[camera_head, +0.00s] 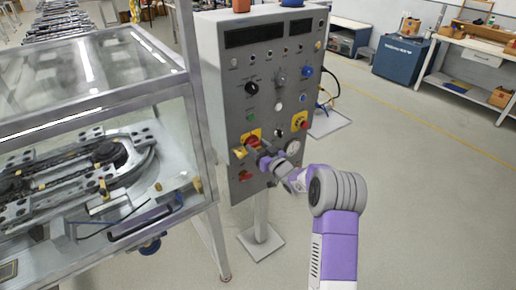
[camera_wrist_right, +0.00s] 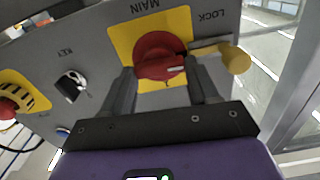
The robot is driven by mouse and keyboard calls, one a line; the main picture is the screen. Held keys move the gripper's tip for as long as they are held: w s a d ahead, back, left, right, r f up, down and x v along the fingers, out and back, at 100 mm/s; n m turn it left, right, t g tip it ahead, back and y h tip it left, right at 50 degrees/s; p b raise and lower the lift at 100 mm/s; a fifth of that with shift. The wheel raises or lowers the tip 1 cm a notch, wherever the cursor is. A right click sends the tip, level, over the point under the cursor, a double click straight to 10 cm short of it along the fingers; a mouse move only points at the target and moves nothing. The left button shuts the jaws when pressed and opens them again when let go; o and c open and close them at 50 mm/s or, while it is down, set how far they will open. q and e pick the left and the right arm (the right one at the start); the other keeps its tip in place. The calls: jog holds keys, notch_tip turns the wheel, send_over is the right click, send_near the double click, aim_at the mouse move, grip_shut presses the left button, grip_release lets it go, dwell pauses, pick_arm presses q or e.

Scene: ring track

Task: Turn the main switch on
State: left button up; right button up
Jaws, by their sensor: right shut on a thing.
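The main switch (camera_wrist_right: 158,52) is a red rotary knob on a yellow plate under the word MAIN in the right wrist view. In the head view its yellow plate (camera_head: 252,134) is on the lower left of the grey control panel, the knob mostly hidden by my gripper. My right gripper (camera_head: 264,160) is at the switch. In the right wrist view its two dark fingers (camera_wrist_right: 163,80) stand on either side of the knob, shut on it. A pale pointer mark shows on the knob's lower right. My left gripper is not in view.
A brass lock piece (camera_wrist_right: 237,61) sits close beside the switch, and a key switch (camera_wrist_right: 72,86) is on its other side. A red emergency button (camera_head: 299,121) and a gauge (camera_head: 293,147) are on the panel. A glazed machine frame (camera_head: 206,150) stands close on the left.

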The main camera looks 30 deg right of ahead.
jog(key=m+p, duration=0.1)
jog(key=m, duration=0.3)
jog(key=shift+d, duration=0.1)
jog(key=m+p, duration=0.1)
jog(key=m, duration=0.3)
jog(key=shift+m, duration=0.3)
jog(key=m+p, duration=0.1)
jog(key=m, duration=0.3)
jog(key=shift+d+f+m+p, duration=0.1)
jog(key=shift+m+p, duration=0.2)
jog(key=shift+p, duration=0.1)
jog(key=shift+f+m+p, duration=0.1)
jog(key=shift+m+p, duration=0.55)
jog(key=shift+m, duration=1.35)
jog(key=o, duration=1.1)
jog(key=shift+c, duration=0.2)
